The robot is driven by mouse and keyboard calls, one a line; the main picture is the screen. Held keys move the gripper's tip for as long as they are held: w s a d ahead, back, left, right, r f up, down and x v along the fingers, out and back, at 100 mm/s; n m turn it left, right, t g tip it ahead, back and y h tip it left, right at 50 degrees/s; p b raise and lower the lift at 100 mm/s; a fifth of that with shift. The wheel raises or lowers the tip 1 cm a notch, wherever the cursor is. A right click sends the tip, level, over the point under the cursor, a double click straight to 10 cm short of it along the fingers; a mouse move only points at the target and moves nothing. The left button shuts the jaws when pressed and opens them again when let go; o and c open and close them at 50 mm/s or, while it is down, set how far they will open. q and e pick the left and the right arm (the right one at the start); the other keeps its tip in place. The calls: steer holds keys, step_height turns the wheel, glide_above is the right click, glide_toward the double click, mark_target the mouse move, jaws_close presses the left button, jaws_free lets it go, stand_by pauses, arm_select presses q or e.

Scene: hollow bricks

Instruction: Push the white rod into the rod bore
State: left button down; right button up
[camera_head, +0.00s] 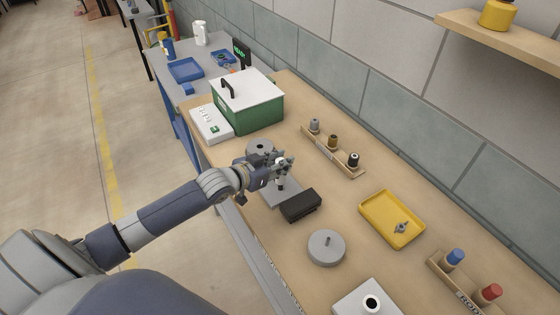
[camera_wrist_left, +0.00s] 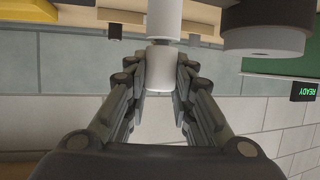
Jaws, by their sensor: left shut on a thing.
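My left gripper (camera_head: 283,162) is shut on a white rod, above a grey plate (camera_head: 268,193) on the bench. The white rod (camera_head: 281,160) shows as a small pale piece between the fingers. In the left wrist view, the fingers close on both sides of the white rod (camera_wrist_left: 160,72). A pale cylinder (camera_wrist_left: 164,18) lines up with its end in that view; I cannot tell whether they touch. In the head view, a dark-ended upright piece (camera_head: 281,184) is just under the fingers. The rod bore cannot be made out. My right gripper is not in view.
A black block (camera_head: 301,206) lies close in front of the gripper, and a grey ring (camera_head: 260,146) stands behind it. A green box (camera_head: 258,113), peg rack (camera_head: 331,152), yellow tray (camera_head: 378,225) and grey disc (camera_head: 326,249) also occupy the bench.

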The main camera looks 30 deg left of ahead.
arm_select(q)
steer(key=shift+f, duration=0.3)
steer(key=c, duration=1.3)
jaws_free()
steer(key=v, duration=1.2)
steer(key=shift+r, duration=0.1)
